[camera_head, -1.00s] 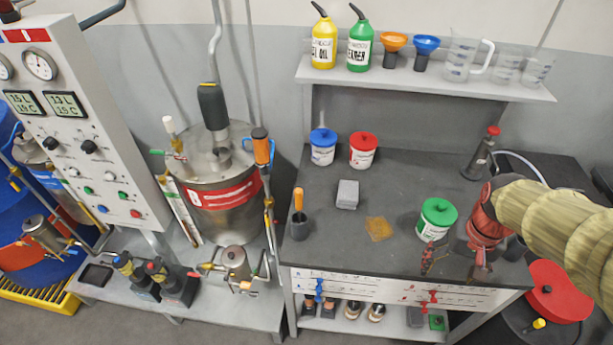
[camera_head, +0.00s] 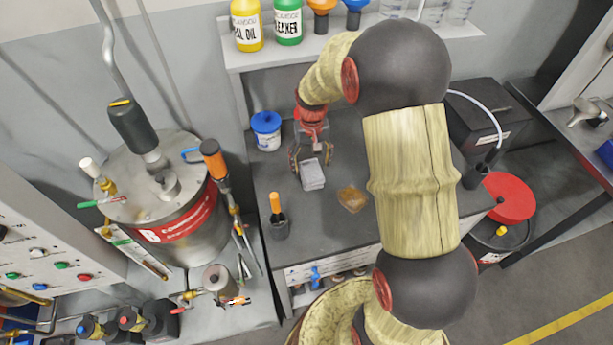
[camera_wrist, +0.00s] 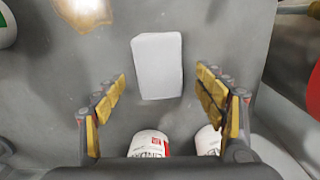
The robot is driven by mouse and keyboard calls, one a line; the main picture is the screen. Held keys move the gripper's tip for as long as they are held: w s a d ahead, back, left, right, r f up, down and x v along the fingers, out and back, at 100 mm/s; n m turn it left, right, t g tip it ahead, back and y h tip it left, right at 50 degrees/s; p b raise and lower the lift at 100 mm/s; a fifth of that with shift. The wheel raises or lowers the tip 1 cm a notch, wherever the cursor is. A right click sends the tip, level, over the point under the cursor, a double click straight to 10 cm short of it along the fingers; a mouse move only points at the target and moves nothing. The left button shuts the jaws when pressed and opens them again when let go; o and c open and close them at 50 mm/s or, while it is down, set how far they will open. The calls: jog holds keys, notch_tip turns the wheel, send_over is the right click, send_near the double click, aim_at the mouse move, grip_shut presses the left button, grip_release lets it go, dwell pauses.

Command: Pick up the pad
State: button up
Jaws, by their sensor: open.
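The pad, a pale grey rectangular block (camera_head: 313,176), lies flat on the dark grey workbench (camera_head: 290,215). In the wrist view the pad (camera_wrist: 157,66) sits just ahead of my fingers, roughly centred between them. My gripper (camera_head: 312,160) is over the pad in the head view, with one finger towards each side of it. In the wrist view my gripper (camera_wrist: 161,84) is spread wide and empty, with clear gaps between the pad and both yellow-padded fingers. I cannot tell the exact height of the fingertips above the bench.
An amber patch (camera_head: 352,199) lies right of the pad. A blue-lidded tub (camera_head: 266,131) stands behind left, and a dark cup with an orange handle (camera_head: 279,227) stands front left. Two white tubs (camera_wrist: 150,144) show below the pad in the wrist view. My arm hides part of the bench.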

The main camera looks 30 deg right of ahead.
aim_at(311, 170)
jog(key=f+b, duration=0.1)
jog(key=f, duration=0.4)
jog(key=shift+s+b, duration=0.2)
jog(key=shift+b, duration=0.1)
jog(key=shift+a, duration=0.1)
jog(key=shift+c, duration=0.2)
jog(key=c, duration=1.1)
jog(key=shift+r+p, duration=0.45)
jog(key=shift+r, duration=0.4)
jog(key=s+d+r+p, duration=0.1)
jog(key=s+r+p, duration=0.2)
jog(key=s+r, duration=0.8)
jog(key=shift+s+d+r+p, duration=0.15)
jog(key=shift+s+p, duration=0.2)
jog(key=shift+s, duration=1.15)
